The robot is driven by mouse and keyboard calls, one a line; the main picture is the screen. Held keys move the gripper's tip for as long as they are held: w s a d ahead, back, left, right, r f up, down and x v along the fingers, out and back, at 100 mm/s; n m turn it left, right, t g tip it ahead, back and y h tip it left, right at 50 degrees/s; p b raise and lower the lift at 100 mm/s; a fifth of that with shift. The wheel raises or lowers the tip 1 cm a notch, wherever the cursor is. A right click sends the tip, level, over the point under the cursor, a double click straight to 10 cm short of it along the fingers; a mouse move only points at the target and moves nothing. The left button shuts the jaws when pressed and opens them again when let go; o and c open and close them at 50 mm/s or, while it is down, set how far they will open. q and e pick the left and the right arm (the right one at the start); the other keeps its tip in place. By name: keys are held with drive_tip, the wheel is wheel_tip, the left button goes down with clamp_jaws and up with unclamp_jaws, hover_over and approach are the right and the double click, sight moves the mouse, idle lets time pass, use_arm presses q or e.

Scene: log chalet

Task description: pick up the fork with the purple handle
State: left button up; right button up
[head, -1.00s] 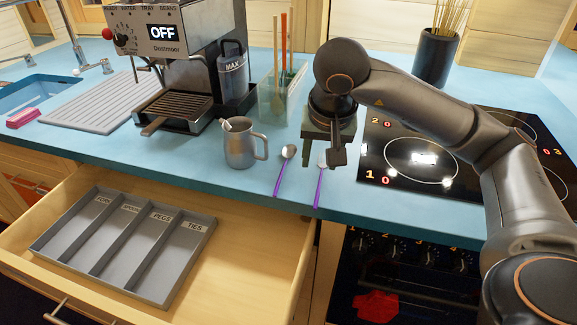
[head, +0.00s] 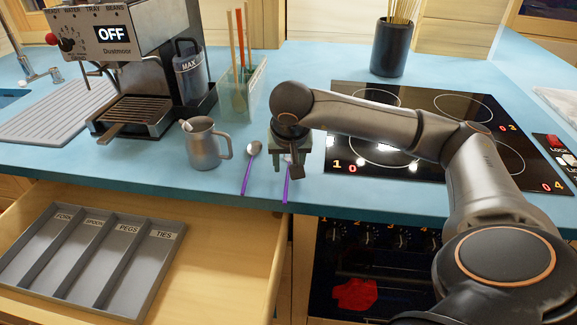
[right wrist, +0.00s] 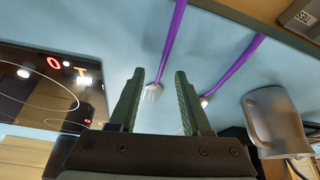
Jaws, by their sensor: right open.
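The fork with the purple handle (head: 286,191) lies on the blue counter near its front edge. In the head view my right gripper hides its head. In the right wrist view the fork (right wrist: 170,48) shows its pale tined head between my open fingers and its handle running away from me. My right gripper (head: 287,168) is open and empty above the fork; it also shows in the right wrist view (right wrist: 160,74). I cannot tell the exact height gap. A spoon (head: 249,166) with a purple handle lies just left of the fork. My left gripper is out of view.
A metal jug (head: 203,146) stands left of the spoon. A clear utensil holder (head: 240,92) and a coffee machine (head: 140,75) stand behind. The black hob (head: 440,125) is at right. An open drawer below holds a grey divided tray (head: 90,255).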

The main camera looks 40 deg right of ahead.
drive_tip(key=shift+w+d+f, duration=0.1)
drive_tip(key=shift+w+f, duration=0.05)
drive_tip(key=shift+f, duration=0.25)
drive_tip(key=shift+f, duration=0.15)
clamp_jaws()
idle(0.4)
